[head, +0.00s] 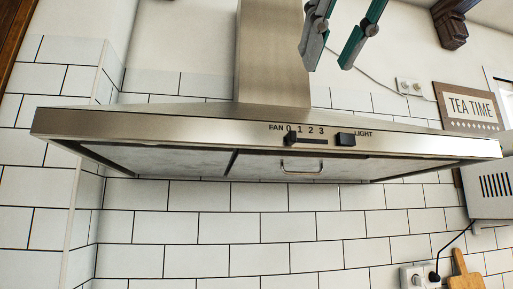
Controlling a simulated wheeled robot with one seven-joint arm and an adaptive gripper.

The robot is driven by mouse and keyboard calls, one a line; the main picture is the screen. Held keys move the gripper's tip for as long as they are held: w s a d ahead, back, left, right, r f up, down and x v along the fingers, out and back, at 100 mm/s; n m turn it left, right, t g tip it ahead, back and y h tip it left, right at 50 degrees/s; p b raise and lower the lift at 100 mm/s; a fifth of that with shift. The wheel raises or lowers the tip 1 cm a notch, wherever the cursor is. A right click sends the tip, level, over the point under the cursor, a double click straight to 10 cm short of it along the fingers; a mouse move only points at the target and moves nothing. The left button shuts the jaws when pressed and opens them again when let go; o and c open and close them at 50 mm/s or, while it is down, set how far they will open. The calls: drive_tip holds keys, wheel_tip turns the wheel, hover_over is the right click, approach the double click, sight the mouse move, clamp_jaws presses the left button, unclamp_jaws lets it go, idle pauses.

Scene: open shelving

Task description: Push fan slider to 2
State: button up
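The steel range hood (180,128) spans the middle of the head view. Its front panel carries a FAN scale marked 0, 1, 2, 3. The black fan slider (291,139) stands at the left end of its dark slot, below the 0.
The hood's chimney (272,55) rises behind my gripper. A TEA TIME sign (468,106) and wall outlet (408,87) are at right. A microwave-like appliance (490,190) and a wooden board (465,277) are lower right. The space before the hood's panel is clear.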

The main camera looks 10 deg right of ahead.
sight(294, 133)
drive_tip(key=b+x, duration=0.1)
drive_tip(key=x, duration=1.2)
drive_tip(key=shift+w+f, duration=0.15)
drive_tip(key=shift+w, duration=0.15)
clamp_jaws()
